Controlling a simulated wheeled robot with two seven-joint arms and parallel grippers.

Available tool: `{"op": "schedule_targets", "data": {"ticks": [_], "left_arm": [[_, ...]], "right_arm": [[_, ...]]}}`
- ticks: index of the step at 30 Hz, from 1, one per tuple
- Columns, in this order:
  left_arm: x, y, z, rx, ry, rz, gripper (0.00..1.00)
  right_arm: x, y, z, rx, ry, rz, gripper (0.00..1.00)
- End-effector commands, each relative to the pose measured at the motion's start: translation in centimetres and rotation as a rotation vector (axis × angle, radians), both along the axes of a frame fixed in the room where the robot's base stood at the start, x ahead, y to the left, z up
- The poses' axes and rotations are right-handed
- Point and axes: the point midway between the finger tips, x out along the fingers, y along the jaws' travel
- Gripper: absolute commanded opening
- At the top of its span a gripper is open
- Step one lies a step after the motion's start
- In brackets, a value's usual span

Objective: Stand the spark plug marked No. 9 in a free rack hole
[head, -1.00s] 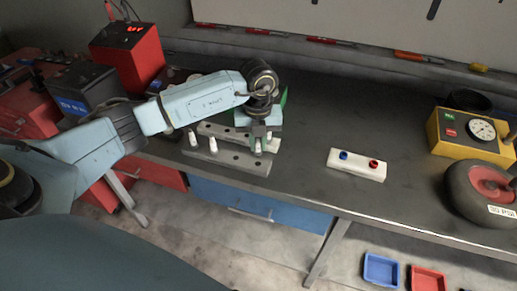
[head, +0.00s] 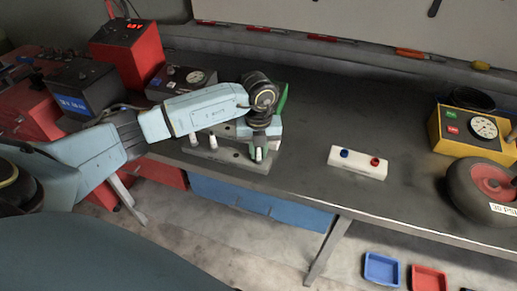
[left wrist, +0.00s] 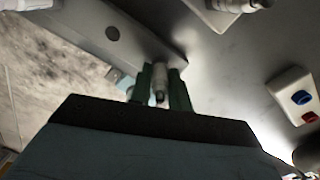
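My left gripper (head: 259,153) is over the right end of the front grey rack (head: 228,156). Its green fingers (left wrist: 160,88) are shut on a white spark plug (left wrist: 160,78), which points along the fingers. The plug also shows as a small pale piece in the head view (head: 258,155). No number can be read on it. I cannot tell whether its lower end is in a hole. The rack also shows in the left wrist view (left wrist: 85,15), with an empty dark hole. Two white plugs, one here (head: 212,141), stand at the rack's left. My right gripper is not in view.
A second, paler rack lies behind, partly hidden by my arm. A white block (head: 357,167) with blue and red knobs lies to the right, with clear bench between. A yellow gauge box (head: 450,138) and a wheel (head: 463,205) stand at far right.

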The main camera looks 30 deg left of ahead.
Motion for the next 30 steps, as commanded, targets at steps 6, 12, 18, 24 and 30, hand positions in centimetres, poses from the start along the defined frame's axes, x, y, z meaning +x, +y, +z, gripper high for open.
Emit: {"op": "schedule_targets", "data": {"ticks": [6,12,18,24,30], "left_arm": [[0.0,0.0,0.0,0.0,0.0,0.0,0.37],[0.0,0.0,0.1,0.0,0.0,0.0,0.37],[0.1,0.0,2.0,0.0,-0.004,-0.001,0.37],[0.1,0.0,6.3,0.001,-0.006,-0.002,0.37],[0.1,0.0,10.5,0.0,-0.004,-0.001,0.37]], "right_arm": [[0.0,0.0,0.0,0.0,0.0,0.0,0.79],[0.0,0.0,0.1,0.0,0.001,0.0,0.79],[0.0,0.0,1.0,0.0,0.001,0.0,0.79],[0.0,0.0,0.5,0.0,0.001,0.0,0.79],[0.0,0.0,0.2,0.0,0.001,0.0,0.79]]}}
